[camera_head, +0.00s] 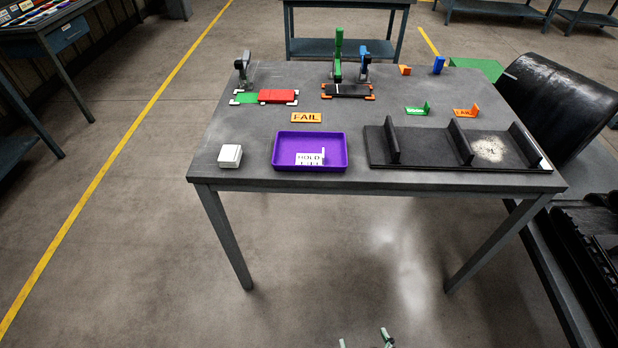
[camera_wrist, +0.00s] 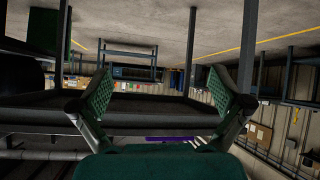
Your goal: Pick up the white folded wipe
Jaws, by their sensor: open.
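The white folded wipe (camera_head: 230,156) lies on the front left corner area of the grey table (camera_head: 350,110), left of the purple tray. It looks like a small white square block. My gripper (camera_head: 366,341) shows only by its fingertips at the bottom edge of the head view, in front of the table and well apart from the wipe. In the wrist view my gripper (camera_wrist: 162,92) is open and empty, its two green fingers spread. The table's edge shows beyond the fingers there. The wipe cannot be made out in the wrist view.
A purple tray (camera_head: 282,150) with a HOLD sign (camera_head: 310,158) sits right of the wipe. A black divided rack (camera_head: 420,150) with pale powder is at the front right. A FAIL sign (camera_head: 306,117) and clamp fixtures (camera_head: 265,97) stand farther back. Floor before the table is clear.

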